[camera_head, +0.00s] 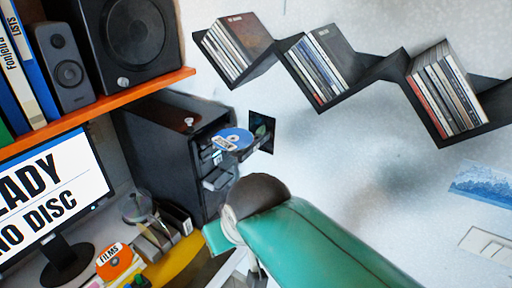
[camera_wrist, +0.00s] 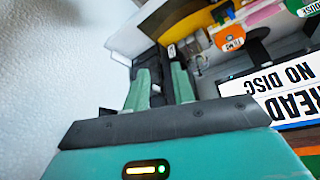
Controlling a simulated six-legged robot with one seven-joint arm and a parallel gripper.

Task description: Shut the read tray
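A black computer tower (camera_head: 165,145) stands under the orange shelf in the head view. An upper tray sticks out of its front with a blue disc (camera_head: 233,139) on it. A lower grey part (camera_head: 217,180) also juts from the front; I cannot tell whether it is a second tray, nor read any tray label. My teal arm rises in front of the tower, below the trays, and my gripper's fingers cannot be made out there. In the wrist view my gripper (camera_wrist: 160,70) shows two green fingers apart with a gap between them, and no object is seen held.
A monitor (camera_head: 45,190) with "NO DISC" on its screen stands at left. An orange "FILMS" disc (camera_head: 115,262) and disc holders crowd the desk. A zigzag wall shelf (camera_head: 375,70) holds cases at upper right. The white wall beside the tower is largely clear.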

